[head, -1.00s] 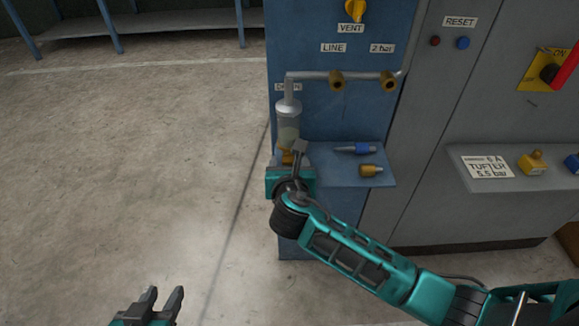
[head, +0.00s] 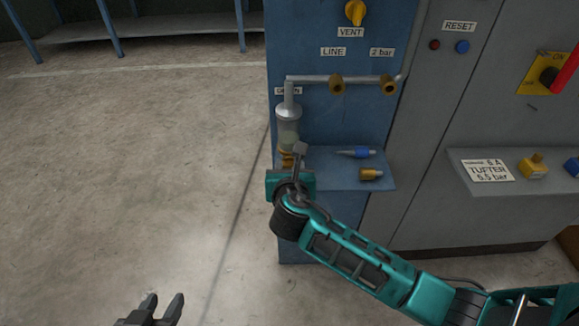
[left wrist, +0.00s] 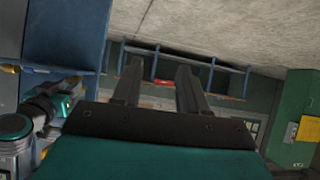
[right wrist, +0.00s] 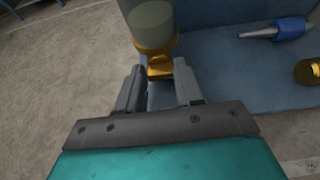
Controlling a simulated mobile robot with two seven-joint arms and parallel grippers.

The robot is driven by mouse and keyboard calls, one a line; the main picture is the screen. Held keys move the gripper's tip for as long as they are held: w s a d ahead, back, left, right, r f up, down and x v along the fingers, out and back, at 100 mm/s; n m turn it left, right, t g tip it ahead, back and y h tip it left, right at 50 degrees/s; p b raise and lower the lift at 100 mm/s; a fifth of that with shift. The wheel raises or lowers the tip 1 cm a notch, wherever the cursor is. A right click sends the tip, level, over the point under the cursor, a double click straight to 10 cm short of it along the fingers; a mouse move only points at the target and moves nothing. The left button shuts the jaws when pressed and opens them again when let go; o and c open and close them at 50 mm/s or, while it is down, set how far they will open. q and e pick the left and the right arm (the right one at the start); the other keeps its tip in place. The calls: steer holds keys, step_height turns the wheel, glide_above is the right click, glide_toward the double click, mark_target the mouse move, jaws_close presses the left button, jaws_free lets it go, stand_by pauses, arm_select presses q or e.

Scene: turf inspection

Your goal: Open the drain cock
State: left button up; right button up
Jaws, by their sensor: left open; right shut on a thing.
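The drain cock (head: 286,157) is a small brass-coloured fitting under the clear filter bowl (head: 288,132) on the blue panel. In the right wrist view the drain cock (right wrist: 159,66) sits between my right fingertips, below the greyish bowl (right wrist: 152,24). My right gripper (head: 298,152) is shut on it; in the head view the fingers partly hide it. My left gripper (head: 163,302) is open and empty at the bottom of the head view, well away from the panel. Its two spread fingers also show in the left wrist view (left wrist: 160,80).
A blue shelf (head: 335,180) beside the bowl carries a blue-banded fitting (head: 356,153) and a brass fitting (head: 371,174). A pipe (head: 312,78) with brass couplings runs above, with a yellow vent knob (head: 355,12) higher up. The floor at left is clear.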

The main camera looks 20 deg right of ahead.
steer(key=shift+d+r+p, duration=0.1)
steer(key=shift+r+p, duration=0.05)
steer(key=shift+p, duration=0.45)
steer(key=shift+s+d+m+y+p, duration=0.1)
steer(key=shift+m+y+p, duration=0.3)
steer(key=shift+m+p, duration=0.1)
steer(key=shift+d+m+t+y+p, duration=0.1)
steer(key=shift+m+t+y+p, duration=0.25)
steer(key=shift+m, duration=0.35)
arm_select(q)
steer(key=shift+s+a+r, duration=0.35)
steer(key=shift+a+r, duration=0.15)
steer(key=shift+a, duration=0.1)
arm_select(e)
steer(key=shift+d+f+m+y, duration=0.1)
steer(key=shift+f+m+y, duration=0.2)
steer(key=shift+m+y, duration=0.35)
arm_select(q)
steer(key=shift+w+r, duration=0.1)
arm_select(e)
steer(key=o, duration=1)
arm_select(q)
steer(key=shift+d+r, duration=0.15)
arm_select(e)
steer(key=shift+o, duration=0.2)
